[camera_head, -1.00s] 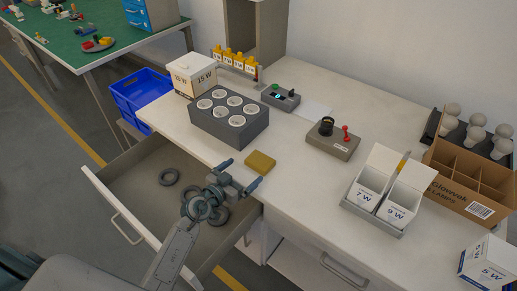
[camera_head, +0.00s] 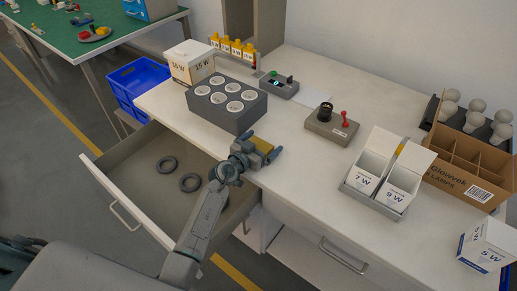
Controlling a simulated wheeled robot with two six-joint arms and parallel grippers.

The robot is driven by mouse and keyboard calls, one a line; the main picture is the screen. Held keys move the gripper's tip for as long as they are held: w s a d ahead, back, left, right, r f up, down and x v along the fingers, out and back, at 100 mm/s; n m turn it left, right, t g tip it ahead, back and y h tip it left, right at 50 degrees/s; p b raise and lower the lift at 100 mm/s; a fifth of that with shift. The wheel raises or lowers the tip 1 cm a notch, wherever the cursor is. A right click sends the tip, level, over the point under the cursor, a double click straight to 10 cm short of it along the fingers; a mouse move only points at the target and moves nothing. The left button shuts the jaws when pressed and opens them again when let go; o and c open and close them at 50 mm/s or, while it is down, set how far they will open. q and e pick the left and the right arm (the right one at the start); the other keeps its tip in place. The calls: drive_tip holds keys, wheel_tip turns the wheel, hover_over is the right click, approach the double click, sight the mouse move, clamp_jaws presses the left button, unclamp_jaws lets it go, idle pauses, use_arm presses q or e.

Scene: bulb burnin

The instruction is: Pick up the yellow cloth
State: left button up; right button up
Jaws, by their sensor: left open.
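The yellow cloth (camera_head: 262,143) is a small flat folded piece on the white table, just in front of the grey socket block. My left gripper (camera_head: 264,147) is open at the cloth, with its fingers around or over it; the wrist hides part of the cloth. I cannot tell whether the fingers touch it. My right gripper is not in view.
The grey block (camera_head: 225,107) with several round sockets stands close behind my left gripper. An open drawer (camera_head: 120,192) with dark rings lies under my left arm. A grey control box (camera_head: 331,125) and white bulb boxes (camera_head: 384,180) stand to the right.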

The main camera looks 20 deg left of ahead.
sight(262, 142)
use_arm(q)
drive_tip(key=shift+s+r, duration=0.1)
drive_tip(key=shift+c, duration=0.7)
drive_tip(key=c, duration=0.9)
drive_tip(key=shift+r, duration=0.35)
wheel_tip(262, 142, up, 4)
drive_tip(key=shift+f+p, duration=0.25)
drive_tip(key=shift+p, duration=1)
drive_tip(key=s+d+p, duration=0.1)
drive_tip(key=s+d, duration=0.2)
drive_tip(key=s, duration=1.3)
drive_tip(key=a+r+m+g+h, duration=0.1)
drive_tip(key=r+m+g+h, duration=0.1)
drive_tip(key=r, duration=0.3)
drive_tip(key=s+a+r+m+g+h, duration=0.1)
drive_tip(key=a+r+m+h, duration=0.1)
drive_tip(key=r, duration=0.3)
drive_tip(key=s+a+r+m+g+h, duration=0.1)
drive_tip(key=a+r+m+g+h, duration=0.1)
drive_tip(key=r, duration=0.3)
drive_tip(key=shift+m+g+h, duration=0.3)
drive_tip(key=shift+m+h, duration=0.1)
drive_tip(key=shift+h, duration=0.4)
